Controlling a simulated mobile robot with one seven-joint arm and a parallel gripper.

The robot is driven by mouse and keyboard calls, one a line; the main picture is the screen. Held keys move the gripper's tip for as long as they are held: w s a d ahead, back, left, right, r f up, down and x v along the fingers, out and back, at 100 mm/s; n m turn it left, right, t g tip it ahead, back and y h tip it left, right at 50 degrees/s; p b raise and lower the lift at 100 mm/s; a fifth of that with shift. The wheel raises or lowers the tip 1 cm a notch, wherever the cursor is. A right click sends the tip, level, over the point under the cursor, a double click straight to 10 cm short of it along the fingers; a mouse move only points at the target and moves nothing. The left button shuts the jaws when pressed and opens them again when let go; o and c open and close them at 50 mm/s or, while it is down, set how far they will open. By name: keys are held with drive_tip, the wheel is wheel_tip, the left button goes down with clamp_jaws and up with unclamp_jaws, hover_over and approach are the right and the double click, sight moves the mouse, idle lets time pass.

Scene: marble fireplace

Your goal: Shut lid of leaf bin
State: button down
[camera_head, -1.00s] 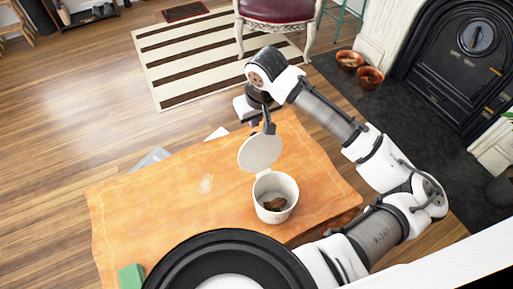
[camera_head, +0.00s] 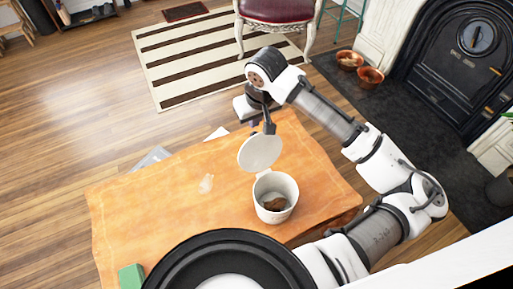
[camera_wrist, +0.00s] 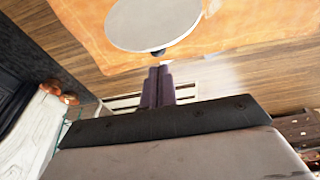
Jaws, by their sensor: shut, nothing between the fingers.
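The leaf bin (camera_head: 276,205) is a white round container on the wooden table, with brown leaf matter (camera_head: 274,203) inside. Its round white lid (camera_head: 260,153) stands open, tilted up at the bin's far side. My gripper (camera_head: 268,128) is shut and empty, just behind the lid's upper edge. In the wrist view the lid (camera_wrist: 152,22) lies just ahead of the shut fingertips (camera_wrist: 158,70). A small dark knob shows at the lid's near edge there. I cannot tell whether the fingers touch it. The bin body is hidden in the wrist view.
The orange-brown table (camera_head: 150,215) has free room left of the bin. A green block (camera_head: 131,277) lies at its front left corner. A red-seated chair (camera_head: 275,12) and striped rug (camera_head: 190,60) are beyond. Copper bowls (camera_head: 369,78) stand near the black fireplace (camera_head: 465,60).

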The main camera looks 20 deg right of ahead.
drive_tip(key=shift+f, duration=0.2)
drive_tip(key=shift+f+b, duration=0.95)
drive_tip(key=shift+f, duration=0.2)
drive_tip(key=shift+r, duration=0.15)
drive_tip(key=shift+s, duration=0.1)
drive_tip(key=s+d, duration=0.1)
drive_tip(key=s, duration=0.7)
drive_tip(key=shift+d+b, duration=0.3)
drive_tip(key=shift+b, duration=0.05)
drive_tip(key=shift+s, duration=0.1)
idle(0.4)
